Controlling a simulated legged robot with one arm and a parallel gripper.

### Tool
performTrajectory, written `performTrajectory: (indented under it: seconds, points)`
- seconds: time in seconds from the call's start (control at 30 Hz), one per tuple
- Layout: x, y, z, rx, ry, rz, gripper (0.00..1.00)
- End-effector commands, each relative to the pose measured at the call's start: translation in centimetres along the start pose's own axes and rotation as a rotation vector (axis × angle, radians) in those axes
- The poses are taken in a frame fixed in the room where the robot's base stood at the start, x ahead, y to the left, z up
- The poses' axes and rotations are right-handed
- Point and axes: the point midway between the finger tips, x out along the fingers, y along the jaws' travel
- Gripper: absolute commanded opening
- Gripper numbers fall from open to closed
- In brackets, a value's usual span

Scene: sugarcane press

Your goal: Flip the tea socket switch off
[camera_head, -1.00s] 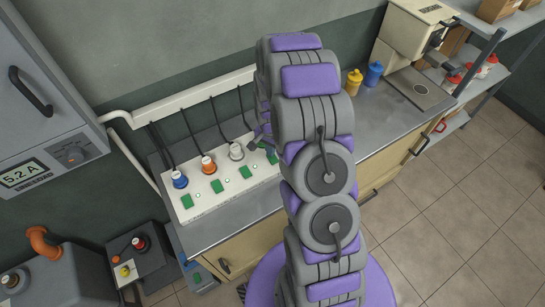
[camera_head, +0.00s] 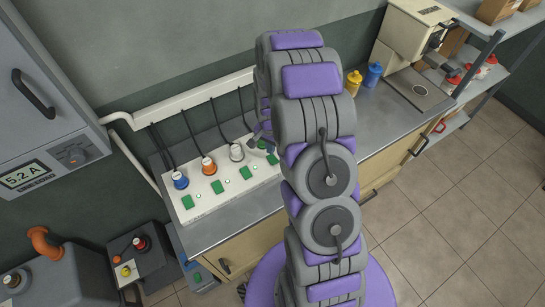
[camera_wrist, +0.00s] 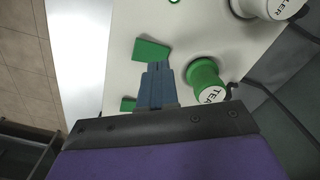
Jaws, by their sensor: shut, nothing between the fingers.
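The tea plug (camera_wrist: 205,80) is green with a white top marked "TEA" and stands in a white socket panel (camera_wrist: 115,70). A green switch (camera_wrist: 150,50) lies beside it, just past my fingertips. A second green piece (camera_wrist: 128,104) is partly hidden beside my fingers. I cannot tell whether the tips touch the switch.
Blue (camera_head: 180,180), orange (camera_head: 208,166) and white plugs (camera_head: 236,152) stand along the panel. A white plug (camera_wrist: 262,6) ending in "LER" is close to the tea plug. A grey cabinet display (camera_head: 24,175) reads 5.2 A. Yellow and blue bottles stand farther right.

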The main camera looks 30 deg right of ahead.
Motion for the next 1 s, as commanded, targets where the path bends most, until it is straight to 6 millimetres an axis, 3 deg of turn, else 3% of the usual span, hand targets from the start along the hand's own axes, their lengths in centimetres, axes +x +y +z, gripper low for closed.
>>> performTrajectory:
  seconds: [0.53,1.0]
  points:
    - [-4.1,0.0,-0.1,0.001,0.002,-0.002,0.0]
    - [-4.4,0.0,0.0,0.001,0.001,-0.001,0.0]
